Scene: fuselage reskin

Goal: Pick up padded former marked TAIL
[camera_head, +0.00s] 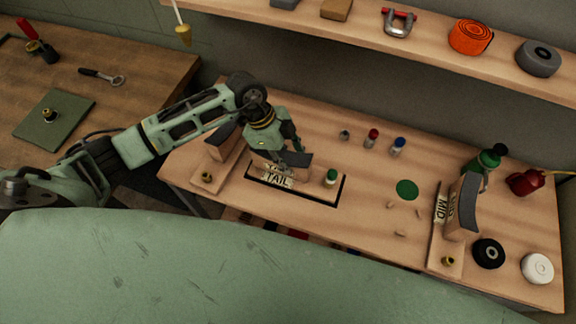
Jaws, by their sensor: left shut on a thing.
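The padded former marked TAIL (278,180) is on the wooden workbench (300,115), within a black rectangular outline, its label facing the front edge. A dark curved pad (298,159) shows on its top. My left gripper (287,157) comes down from above and behind and is shut on the TAIL former; its fingertips are partly hidden. I cannot tell whether the former touches the bench. Another padded former (222,147) stands to the left, and one marked MID (457,210) stands to the right. My right gripper is not in view.
Red-capped (372,138) and blue-capped (398,146) bottles stand behind. A green disc (407,189) lies to the right. A shelf (420,42) overhangs the back. A large green curved surface (200,265) fills the foreground.

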